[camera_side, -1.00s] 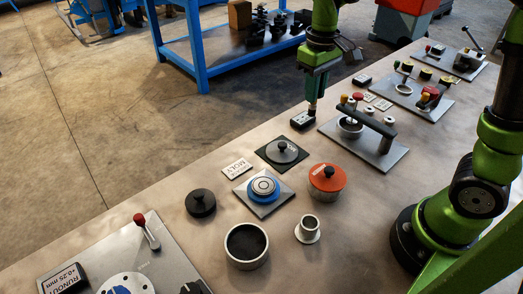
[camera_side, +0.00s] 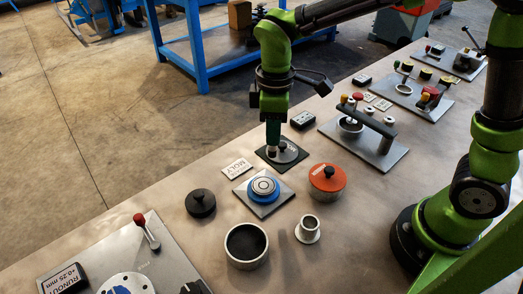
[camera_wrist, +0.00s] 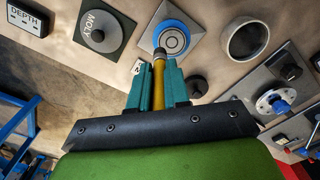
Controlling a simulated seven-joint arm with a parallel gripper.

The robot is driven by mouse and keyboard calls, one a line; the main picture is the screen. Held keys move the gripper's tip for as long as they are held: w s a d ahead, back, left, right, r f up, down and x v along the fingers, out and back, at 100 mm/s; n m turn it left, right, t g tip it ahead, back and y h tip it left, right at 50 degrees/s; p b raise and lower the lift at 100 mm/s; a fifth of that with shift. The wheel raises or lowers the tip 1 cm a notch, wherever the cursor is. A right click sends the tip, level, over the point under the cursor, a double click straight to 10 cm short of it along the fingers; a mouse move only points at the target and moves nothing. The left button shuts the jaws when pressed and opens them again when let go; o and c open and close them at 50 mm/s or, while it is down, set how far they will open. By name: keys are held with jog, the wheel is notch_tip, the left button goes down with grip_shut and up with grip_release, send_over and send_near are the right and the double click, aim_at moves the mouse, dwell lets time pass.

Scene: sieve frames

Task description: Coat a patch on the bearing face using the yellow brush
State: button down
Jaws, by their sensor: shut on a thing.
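My gripper (camera_side: 273,138) points down, and in the side view it overlaps the dark square plate with the grey knobbed disc. Its teal fingers (camera_wrist: 158,82) are shut on the yellow brush (camera_wrist: 158,92) in the wrist view. The brush's dark tip sticks out beyond the fingers. In the wrist view the bearing (camera_wrist: 172,40) shows just beyond the brush tip. I cannot tell the height of the tip.
The grey disc marked MOLY (camera_wrist: 97,32) sits on its dark plate. Nearby stand an orange-lidded pot (camera_side: 327,182), a black knobbed disc (camera_side: 200,203), an open cup (camera_side: 246,246), a flanged sleeve (camera_side: 308,231) and a label card (camera_side: 237,168). A fixture (camera_side: 378,145) with a crossbar stands right.

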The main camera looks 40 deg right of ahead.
aim_at(275, 151)
jog(key=shift+d+f, duration=0.1)
jog(key=shift+f, duration=3.2)
jog(key=shift+w+a+f, duration=0.1)
jog(key=shift+a+f, duration=0.25)
jog(key=shift+f, duration=0.35)
jog(key=shift+a, duration=2.65)
jog(key=shift+d, duration=3)
jog(key=shift+s, duration=0.35)
jog(key=shift+s+a, duration=0.1)
jog(key=shift+a, duration=2.85)
jog(key=shift+d, duration=2.85)
jog(key=shift+d+r, duration=0.15)
jog(key=shift+r, duration=3.9)
